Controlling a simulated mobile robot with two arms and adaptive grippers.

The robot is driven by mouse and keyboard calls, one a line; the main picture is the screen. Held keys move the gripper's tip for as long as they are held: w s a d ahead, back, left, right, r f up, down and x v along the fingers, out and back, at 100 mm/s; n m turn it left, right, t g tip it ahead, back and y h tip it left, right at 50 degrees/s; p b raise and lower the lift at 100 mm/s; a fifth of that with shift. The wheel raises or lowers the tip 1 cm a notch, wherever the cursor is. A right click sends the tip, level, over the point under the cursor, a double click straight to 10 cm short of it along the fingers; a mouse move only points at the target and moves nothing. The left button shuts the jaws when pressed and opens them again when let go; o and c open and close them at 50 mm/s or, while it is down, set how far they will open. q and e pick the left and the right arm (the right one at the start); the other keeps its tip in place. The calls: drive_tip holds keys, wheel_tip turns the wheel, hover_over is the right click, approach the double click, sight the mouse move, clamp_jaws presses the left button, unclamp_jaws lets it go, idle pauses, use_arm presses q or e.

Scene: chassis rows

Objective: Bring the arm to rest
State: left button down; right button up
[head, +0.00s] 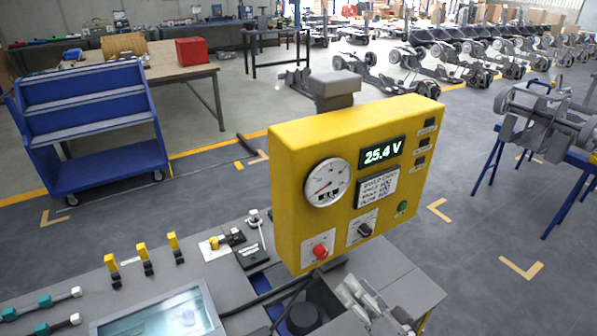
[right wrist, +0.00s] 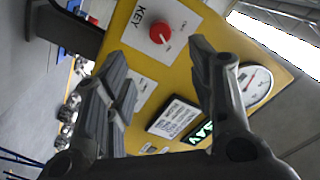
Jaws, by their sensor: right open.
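My right gripper (head: 362,298) is at the bottom of the head view, below and in front of the yellow panel box (head: 290,190). In the right wrist view the gripper (right wrist: 159,50) is open, with nothing between its fingers. The panel (right wrist: 185,78) fills the space beyond the fingertips, and its red knob (right wrist: 164,31) under the label KEY shows just beyond them. The red knob (head: 320,251) sits at the panel's lower left in the head view, apart from the gripper. My left gripper is not in view.
The panel has a round gauge (head: 327,183), a display (head: 382,152) reading 25.4 V, a black rotary switch (head: 364,230) and a green button (head: 402,207). A grey console (head: 150,285) with yellow-topped levers lies at the lower left. A blue cart (head: 95,180) stands beyond.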

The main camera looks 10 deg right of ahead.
drive_tip(key=s+a+f+n+g+h, duration=0.1)
drive_tip(key=s+a+f+n+g, duration=0.45)
drive_tip(key=s+g, duration=0.2)
drive_tip(key=s+d+f+n+g+h, duration=0.1)
drive_tip(key=s+d+g+h, duration=0.15)
drive_tip(key=s, duration=0.45)
drive_tip(key=s+d+f+n+g+h, duration=0.1)
drive_tip(key=s+d+g+h, duration=0.2)
drive_tip(key=s, duration=0.4)
wheel_tip(320, 180, down, 26)
drive_tip(key=s+g, duration=0.2)
drive_tip(key=s+d+f+g, duration=0.1)
drive_tip(key=s+d+f, duration=0.1)
drive_tip(key=s+f, duration=1.4)
drive_tip(key=shift+s+f, duration=0.15)
drive_tip(key=shift+s, duration=0.1)
drive_tip(key=shift+d+n, duration=0.1)
drive_tip(key=shift+n, duration=0.15)
